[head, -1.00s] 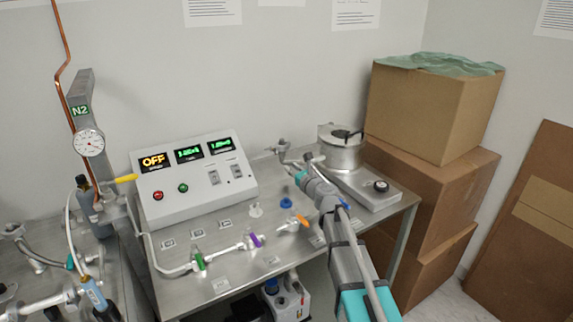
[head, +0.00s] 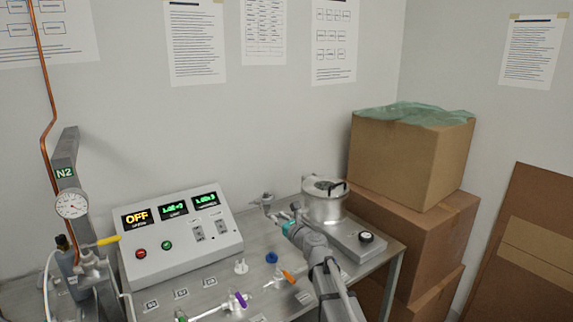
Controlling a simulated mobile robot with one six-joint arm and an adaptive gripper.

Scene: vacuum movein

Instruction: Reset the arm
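My arm reaches up from the bottom of the head view over the right part of the metal table (head: 215,275). Its far end lies in front of the round metal vessel (head: 323,205) on the hotplate-like base. My gripper (head: 268,203) appears as a small grey shape at the arm's far end, left of the vessel. Its fingers are too small to tell open from shut. I see nothing clearly held.
A control box (head: 183,235) reading OFF stands on the table's left. Valves with a purple handle (head: 240,299) and an orange handle (head: 288,277) lie near the arm. Stacked cardboard boxes (head: 405,160) stand right. An N2 gauge (head: 71,204) is at left.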

